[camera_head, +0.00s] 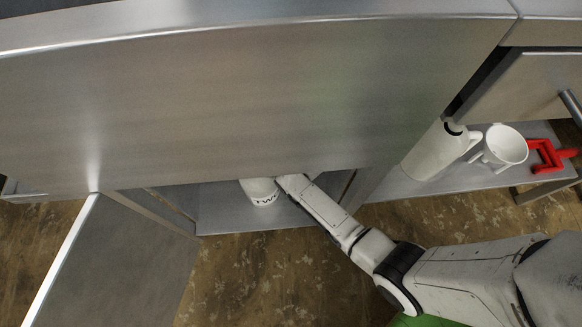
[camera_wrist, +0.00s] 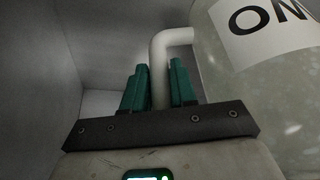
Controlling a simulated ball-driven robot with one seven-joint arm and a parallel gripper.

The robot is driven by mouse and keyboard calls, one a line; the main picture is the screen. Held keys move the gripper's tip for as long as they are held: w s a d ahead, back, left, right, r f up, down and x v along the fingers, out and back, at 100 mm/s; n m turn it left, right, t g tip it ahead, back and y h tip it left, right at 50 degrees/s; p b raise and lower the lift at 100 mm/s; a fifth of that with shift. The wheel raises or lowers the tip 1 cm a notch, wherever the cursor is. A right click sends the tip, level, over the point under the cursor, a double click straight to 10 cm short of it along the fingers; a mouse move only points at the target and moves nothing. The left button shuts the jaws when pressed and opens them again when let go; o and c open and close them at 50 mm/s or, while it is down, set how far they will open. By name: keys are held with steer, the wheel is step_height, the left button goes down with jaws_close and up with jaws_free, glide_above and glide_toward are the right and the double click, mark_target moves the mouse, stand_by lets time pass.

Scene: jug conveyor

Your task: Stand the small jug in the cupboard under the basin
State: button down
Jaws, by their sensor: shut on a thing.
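The small jug (camera_head: 262,190) is whitish with a printed label, partly hidden by the basin front above it. It is inside the cupboard, over its grey floor (camera_head: 215,215). In the wrist view the jug (camera_wrist: 225,70) fills the right side. Its pale handle (camera_wrist: 158,60) is between the teal fingers of my gripper (camera_wrist: 158,85), which is shut on it. In the head view my gripper is hidden under the basin front, to the right of the jug. I cannot tell whether the jug's base touches the cupboard floor.
The cupboard door (camera_head: 130,255) stands open on the left. The basin's steel front (camera_head: 250,90) overhangs the cupboard opening.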

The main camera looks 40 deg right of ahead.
steer(key=shift+f, duration=0.15)
steer(key=c, duration=0.9)
jaws_free()
steer(key=p+v, duration=0.6)
steer(key=v, duration=0.6)
steer(key=shift+r, duration=0.25)
